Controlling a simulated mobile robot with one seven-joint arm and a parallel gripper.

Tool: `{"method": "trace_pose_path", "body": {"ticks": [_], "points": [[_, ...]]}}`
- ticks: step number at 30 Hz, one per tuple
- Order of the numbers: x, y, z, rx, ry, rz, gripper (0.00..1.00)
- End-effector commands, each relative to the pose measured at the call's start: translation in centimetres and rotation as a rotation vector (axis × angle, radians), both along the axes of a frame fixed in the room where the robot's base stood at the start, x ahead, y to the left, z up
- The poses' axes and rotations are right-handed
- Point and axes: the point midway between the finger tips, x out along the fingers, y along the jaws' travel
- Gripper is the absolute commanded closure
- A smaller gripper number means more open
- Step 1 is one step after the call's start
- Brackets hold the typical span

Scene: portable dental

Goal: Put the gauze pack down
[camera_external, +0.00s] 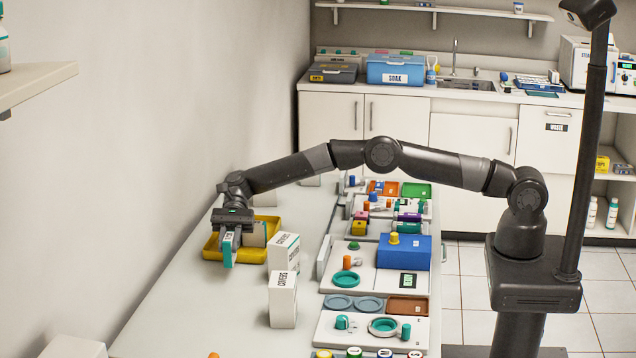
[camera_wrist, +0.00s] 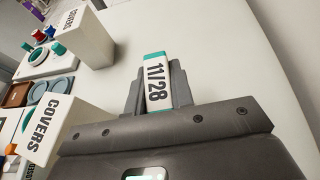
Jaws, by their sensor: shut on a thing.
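The gauze pack (camera_external: 228,250) is a small white block with teal ends. In the wrist view the pack (camera_wrist: 157,88) shows a face marked "11/28". My gripper (camera_external: 231,238) is shut on it, with one finger on each side. In the external view the pack hangs upright in front of the yellow tray (camera_external: 243,258) on the long counter. I cannot tell whether its lower end touches anything. In the wrist view my gripper (camera_wrist: 155,92) hides the pack's lower part.
Two white "COVERS" boxes (camera_external: 283,300) (camera_external: 284,250) stand right of the tray. A pale block (camera_external: 258,235) shows at the tray. A blue box (camera_external: 403,252) and trays of small coloured parts line the counter's right side. The counter's near left surface (camera_external: 180,310) is bare.

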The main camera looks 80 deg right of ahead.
Motion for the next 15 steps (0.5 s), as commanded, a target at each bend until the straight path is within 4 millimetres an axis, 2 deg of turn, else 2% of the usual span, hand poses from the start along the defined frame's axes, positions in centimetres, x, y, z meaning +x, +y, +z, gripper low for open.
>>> {"method": "trace_pose_path", "body": {"ticks": [1, 6, 10, 15], "points": [[-0.2, -1.6, 0.8, -0.002, 0.0, -0.007, 1.0], [-1.2, -5.5, 3.1, -0.001, 0.001, -0.006, 1.0], [-1.8, -7.8, 4.5, -0.001, 0.0, -0.005, 1.0], [-2.2, -9.8, 5.7, -0.001, 0.001, -0.007, 1.0]]}}
